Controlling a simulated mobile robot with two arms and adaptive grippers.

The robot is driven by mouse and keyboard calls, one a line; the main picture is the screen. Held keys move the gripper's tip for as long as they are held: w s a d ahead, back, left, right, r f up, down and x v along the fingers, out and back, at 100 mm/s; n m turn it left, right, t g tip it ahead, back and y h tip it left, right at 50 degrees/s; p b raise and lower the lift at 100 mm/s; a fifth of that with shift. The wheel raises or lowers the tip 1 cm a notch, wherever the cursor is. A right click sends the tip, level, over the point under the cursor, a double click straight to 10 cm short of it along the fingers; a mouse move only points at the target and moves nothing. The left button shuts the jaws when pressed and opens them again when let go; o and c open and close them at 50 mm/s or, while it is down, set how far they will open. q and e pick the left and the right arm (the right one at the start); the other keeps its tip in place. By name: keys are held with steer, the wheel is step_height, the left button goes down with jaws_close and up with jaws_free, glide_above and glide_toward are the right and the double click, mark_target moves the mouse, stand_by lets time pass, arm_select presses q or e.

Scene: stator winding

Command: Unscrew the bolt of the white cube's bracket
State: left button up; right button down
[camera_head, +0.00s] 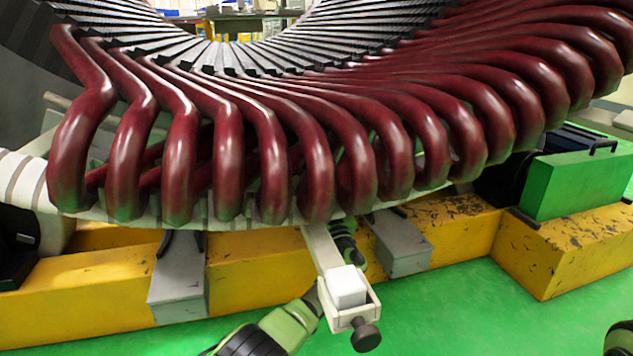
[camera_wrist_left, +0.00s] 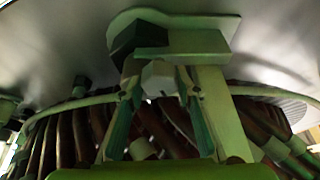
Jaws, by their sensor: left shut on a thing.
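The white cube (camera_head: 347,285) sits in the U-shaped end of a pale bracket (camera_head: 321,246), below the dark red coils. A dark round-headed bolt (camera_head: 366,335) sticks out of the bracket's near end. I cannot tell which part of the bracket this piece is.
Thick red coils (camera_head: 270,150) of the stator hang close above the bracket. A yellow beam (camera_head: 100,290) with grey supports (camera_head: 178,285) runs behind it. A green block (camera_head: 575,175) stands at the right. The green floor (camera_head: 480,310) at front right is mostly clear.

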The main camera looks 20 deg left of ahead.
arm_select(q)
steer(key=shift+n+g+y, duration=0.5)
steer(key=shift+n+y, duration=0.1)
steer(key=shift+n, duration=0.7)
steer(key=o, duration=1.1)
steer(key=v, duration=1.2)
